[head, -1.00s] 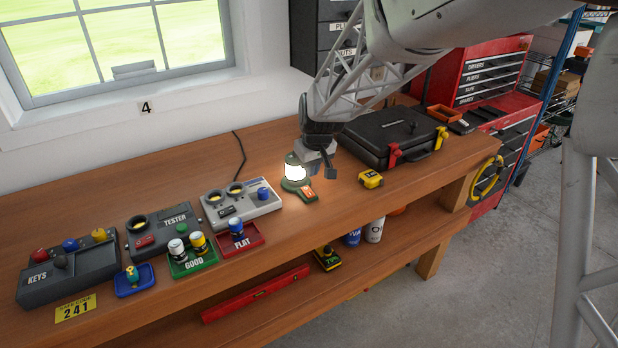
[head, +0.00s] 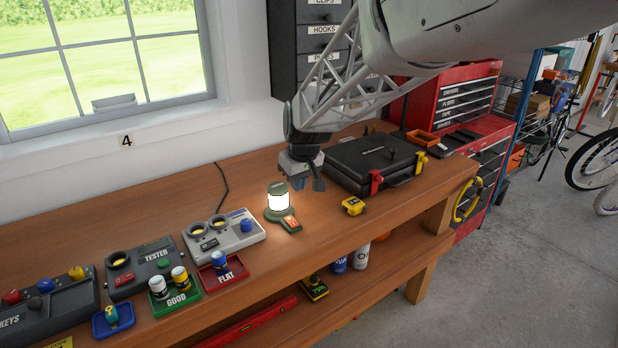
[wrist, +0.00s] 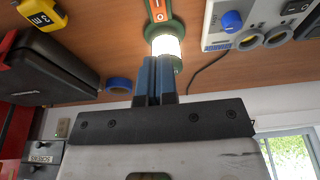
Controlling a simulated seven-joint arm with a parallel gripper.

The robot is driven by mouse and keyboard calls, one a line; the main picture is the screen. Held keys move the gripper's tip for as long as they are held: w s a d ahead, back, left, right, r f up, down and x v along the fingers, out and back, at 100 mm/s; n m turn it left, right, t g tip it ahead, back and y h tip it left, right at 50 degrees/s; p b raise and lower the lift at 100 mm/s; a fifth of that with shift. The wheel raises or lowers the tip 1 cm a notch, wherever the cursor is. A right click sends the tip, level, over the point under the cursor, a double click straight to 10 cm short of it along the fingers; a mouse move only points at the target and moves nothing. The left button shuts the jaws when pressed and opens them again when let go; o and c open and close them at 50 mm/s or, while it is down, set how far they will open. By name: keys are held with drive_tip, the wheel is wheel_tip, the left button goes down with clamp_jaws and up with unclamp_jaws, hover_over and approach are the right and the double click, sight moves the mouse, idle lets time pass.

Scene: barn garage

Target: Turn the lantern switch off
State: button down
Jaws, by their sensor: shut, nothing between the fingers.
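The lantern (head: 278,202) stands upright on the bench with its white body glowing and a green base and cap. Its orange switch (head: 290,223) sits on a tab of the base at the front. In the wrist view the glowing lantern (wrist: 166,45) and the orange switch (wrist: 158,10) show at the top, beyond my fingers. My gripper (head: 309,184) hangs just right of and behind the lantern, above the bench. In the wrist view its blue fingers (wrist: 154,60) are together and empty. I cannot tell whether they touch the lantern.
A black case (head: 372,163) lies right of my gripper. A yellow tape measure (head: 353,206) sits near the front edge. A grey-white device (head: 224,236) and the GOOD (head: 184,305) and FLAT (head: 222,275) trays are to the left. Bench in front of the lantern is clear.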

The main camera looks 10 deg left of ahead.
drive_tip(key=shift+w+a+r+t+y, duration=0.2)
drive_tip(key=shift+w+r+t+y, duration=0.15)
drive_tip(key=shift+w, duration=0.25)
drive_tip(key=shift+f, duration=0.15)
hover_over(290, 217)
drive_tip(key=f, duration=0.7)
drive_tip(key=s+f, duration=0.1)
drive_tip(key=f, duration=0.3)
drive_tip(key=shift+d, duration=0.35)
drive_tip(key=shift+x, duration=1)
drive_tip(key=shift+s+d, duration=0.1)
drive_tip(key=shift+d, duration=0.05)
drive_tip(key=shift+f, duration=0.15)
